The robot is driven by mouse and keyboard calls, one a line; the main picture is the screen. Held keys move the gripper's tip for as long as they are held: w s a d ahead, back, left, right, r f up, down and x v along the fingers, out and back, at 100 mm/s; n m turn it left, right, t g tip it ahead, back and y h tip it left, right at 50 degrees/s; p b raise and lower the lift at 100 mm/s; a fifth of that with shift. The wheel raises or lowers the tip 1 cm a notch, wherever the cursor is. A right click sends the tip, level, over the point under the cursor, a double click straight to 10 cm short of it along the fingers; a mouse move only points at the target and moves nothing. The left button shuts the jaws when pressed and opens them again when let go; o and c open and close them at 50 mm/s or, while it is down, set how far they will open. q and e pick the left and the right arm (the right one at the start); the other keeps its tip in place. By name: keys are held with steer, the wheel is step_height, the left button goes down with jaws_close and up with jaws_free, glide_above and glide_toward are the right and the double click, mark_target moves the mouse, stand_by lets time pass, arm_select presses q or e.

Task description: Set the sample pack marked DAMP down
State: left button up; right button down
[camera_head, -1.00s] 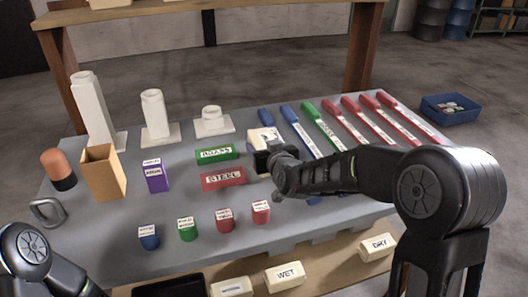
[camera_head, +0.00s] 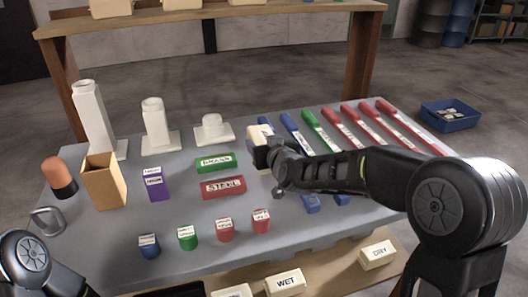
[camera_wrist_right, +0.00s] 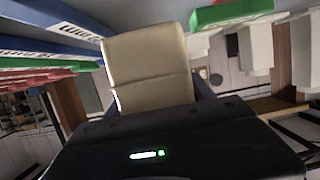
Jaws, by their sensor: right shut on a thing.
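A cream sample pack (camera_head: 259,151) is in my right gripper (camera_head: 274,154), above the grey table beside the green and red blocks. Its marking cannot be read, so I cannot tell from the pictures that it says DAMP. In the right wrist view the pack (camera_wrist_right: 148,65) stands up from the shut jaws and hides part of the scene behind. I cannot tell if its underside touches the table. Packs marked WET (camera_head: 285,281) and DRY (camera_head: 377,254) sit on the lower wooden shelf. My left gripper is out of view; only its arm shows at lower left.
The grey table (camera_head: 105,235) holds white stepped pieces (camera_head: 155,128), a tan open box (camera_head: 104,180), a purple block (camera_head: 155,186), small coloured blocks in front, a green block (camera_head: 214,162), a red block (camera_head: 223,187) and several coloured bars. A blue bin (camera_head: 450,115) stands on the floor.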

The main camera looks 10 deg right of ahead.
mark_target(264, 137)
step_height(264, 137, up, 6)
steer(key=shift+p, duration=0.7)
